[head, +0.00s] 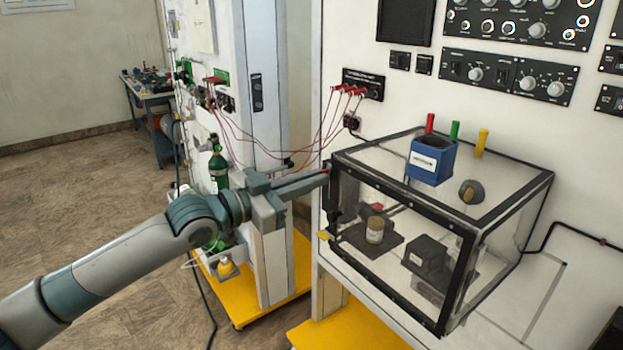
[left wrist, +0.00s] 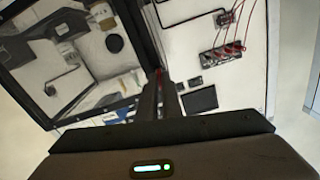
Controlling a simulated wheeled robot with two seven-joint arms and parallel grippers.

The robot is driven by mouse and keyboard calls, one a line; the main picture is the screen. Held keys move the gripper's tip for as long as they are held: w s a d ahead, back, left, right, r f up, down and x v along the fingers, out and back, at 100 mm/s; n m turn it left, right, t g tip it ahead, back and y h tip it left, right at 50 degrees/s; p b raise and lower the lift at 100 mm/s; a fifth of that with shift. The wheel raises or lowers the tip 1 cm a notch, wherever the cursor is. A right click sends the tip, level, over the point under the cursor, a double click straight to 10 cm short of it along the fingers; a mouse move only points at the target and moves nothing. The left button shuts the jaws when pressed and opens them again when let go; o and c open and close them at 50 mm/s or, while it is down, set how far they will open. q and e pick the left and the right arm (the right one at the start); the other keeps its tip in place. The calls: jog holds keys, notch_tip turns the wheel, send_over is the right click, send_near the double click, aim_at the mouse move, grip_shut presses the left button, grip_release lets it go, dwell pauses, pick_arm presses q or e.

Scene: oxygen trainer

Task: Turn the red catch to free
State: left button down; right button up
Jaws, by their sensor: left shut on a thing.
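My left gripper (head: 326,172) reaches in from the left at the upper left front corner of a clear box with a black frame (head: 398,217). Its fingers are closed at the box's edge. A little red, which I take for the red catch (left wrist: 158,70), shows at the fingertips in the left wrist view, where the left gripper (left wrist: 159,78) also appears. The fingers hide most of the catch, so its turn position cannot be told. My right gripper is in neither view.
A blue holder (head: 432,161) and red, green and yellow pegs stand on or behind the box top. Red cables (head: 318,136) hang between the wall socket and a white cabinet at left. A green cylinder (head: 218,168) stands behind my left arm. Floor at left is clear.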

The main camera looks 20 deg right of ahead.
pick_arm(q)
jog(key=shift+n, duration=1.2)
jog(key=c, duration=1.9)
grip_release()
jog(key=shift+c, duration=0.2)
jog(key=b+v, duration=0.7)
jog(key=v, duration=1)
jog(key=shift+a, duration=0.2)
